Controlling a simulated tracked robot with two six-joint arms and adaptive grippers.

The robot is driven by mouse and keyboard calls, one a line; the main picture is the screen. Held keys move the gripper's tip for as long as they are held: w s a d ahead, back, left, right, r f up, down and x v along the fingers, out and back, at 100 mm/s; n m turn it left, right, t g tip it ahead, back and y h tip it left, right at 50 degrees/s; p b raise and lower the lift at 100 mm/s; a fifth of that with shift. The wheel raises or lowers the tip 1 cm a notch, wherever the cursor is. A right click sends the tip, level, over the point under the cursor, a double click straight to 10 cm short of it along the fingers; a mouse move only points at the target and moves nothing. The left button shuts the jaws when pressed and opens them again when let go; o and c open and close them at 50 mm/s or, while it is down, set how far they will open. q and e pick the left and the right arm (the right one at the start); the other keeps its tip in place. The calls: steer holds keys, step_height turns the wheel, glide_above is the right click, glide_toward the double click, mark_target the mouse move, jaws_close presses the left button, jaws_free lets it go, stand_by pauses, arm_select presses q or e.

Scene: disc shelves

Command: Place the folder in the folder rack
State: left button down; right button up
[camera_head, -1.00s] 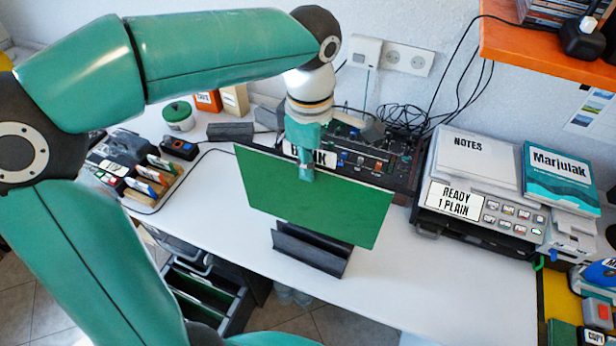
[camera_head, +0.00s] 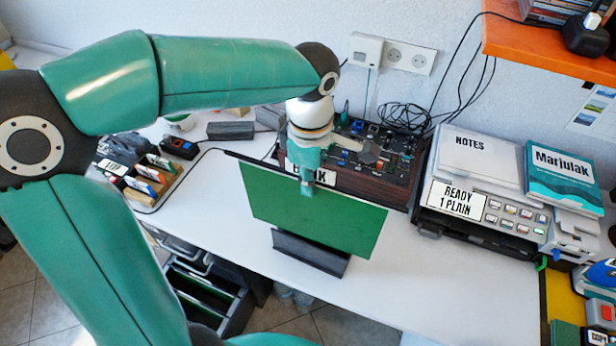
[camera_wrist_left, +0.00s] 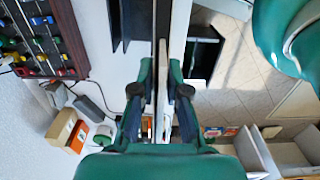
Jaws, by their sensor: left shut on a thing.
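The green folder (camera_head: 312,212) hangs broad side towards me in the head view, tilted down to the right. My left gripper (camera_head: 307,183) is shut on its upper edge near the middle. In the left wrist view the folder (camera_wrist_left: 162,75) shows edge-on between the fingers of my left gripper (camera_wrist_left: 160,98). The dark folder rack (camera_head: 308,255) stands on the white table, and the folder's lower part overlaps its back in the head view. The folder hides part of the rack, so I cannot tell whether its lower edge is inside a slot. My right gripper is not in view.
A mixing panel (camera_head: 390,165) with cables stands behind the folder. A printer (camera_head: 480,205) with notes and a book is at the right. The table (camera_head: 420,285) is clear right of the rack.

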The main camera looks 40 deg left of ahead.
arm_select(q)
steer(key=shift+f, duration=0.2)
steer(key=c, duration=1.2)
jaws_free()
steer(key=shift+r, duration=0.1)
steer(key=shift+r+p, duration=0.6)
steer(key=shift+r, duration=0.05)
step_height(320, 180, up, 12)
steer(key=shift+f, duration=0.1)
steer(key=shift+s, duration=0.1)
